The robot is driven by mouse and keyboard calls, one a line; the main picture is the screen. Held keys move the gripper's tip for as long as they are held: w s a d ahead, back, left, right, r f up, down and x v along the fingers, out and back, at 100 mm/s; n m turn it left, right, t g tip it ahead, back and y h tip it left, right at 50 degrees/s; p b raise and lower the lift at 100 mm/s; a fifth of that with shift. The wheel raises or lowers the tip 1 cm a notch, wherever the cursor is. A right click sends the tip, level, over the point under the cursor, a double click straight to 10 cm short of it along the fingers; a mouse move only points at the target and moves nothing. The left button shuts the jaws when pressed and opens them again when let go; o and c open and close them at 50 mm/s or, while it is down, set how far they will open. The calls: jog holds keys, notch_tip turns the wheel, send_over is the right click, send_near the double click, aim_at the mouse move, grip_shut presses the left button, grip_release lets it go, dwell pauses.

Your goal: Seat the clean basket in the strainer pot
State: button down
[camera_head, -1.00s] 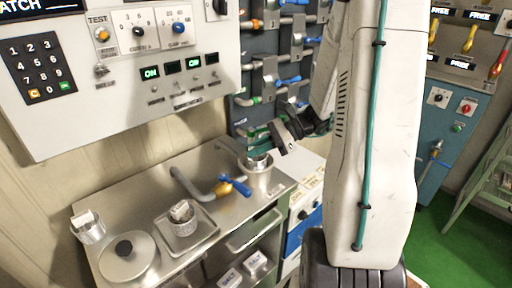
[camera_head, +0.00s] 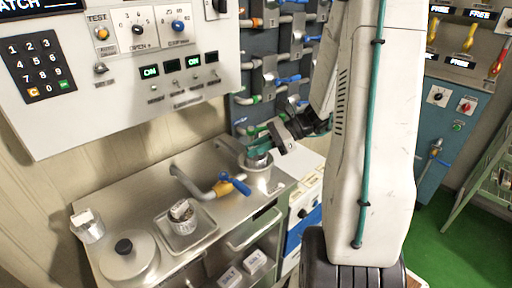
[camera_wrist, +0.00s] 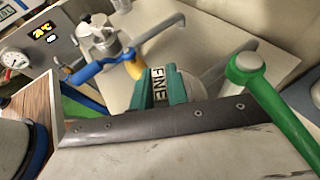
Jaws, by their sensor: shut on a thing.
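My gripper (camera_head: 262,146) is at the back right of the steel counter, over the strainer pot (camera_head: 268,165). In the wrist view its teal jaws (camera_wrist: 160,88) are shut on a tag marked FINE (camera_wrist: 158,84), which I take as the grip of the clean basket. In the head view the basket (camera_head: 258,160) shows as a short metal cylinder under the jaws, at the pot's round mouth. My jaws hide part of it, and I cannot tell how deep it sits. Another tagged basket (camera_head: 182,211) stands in a square tray (camera_head: 196,236) at the counter's middle.
A blue-handled valve (camera_head: 235,184) on a grey pipe stands just left of the pot. A round lid (camera_head: 128,264) with a black knob and a tagged metal cup (camera_head: 90,231) are at the front left. A green handle (camera_wrist: 250,70) is close to my gripper in the wrist view.

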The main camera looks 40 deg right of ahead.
jog(key=shift+f, duration=1.2)
dwell(1.5)
jog(key=c, duration=1.3)
grip_release()
jog(key=shift+r, duration=0.15)
jog(key=shift+o, duration=1.4)
jog(key=shift+r, duration=3.85)
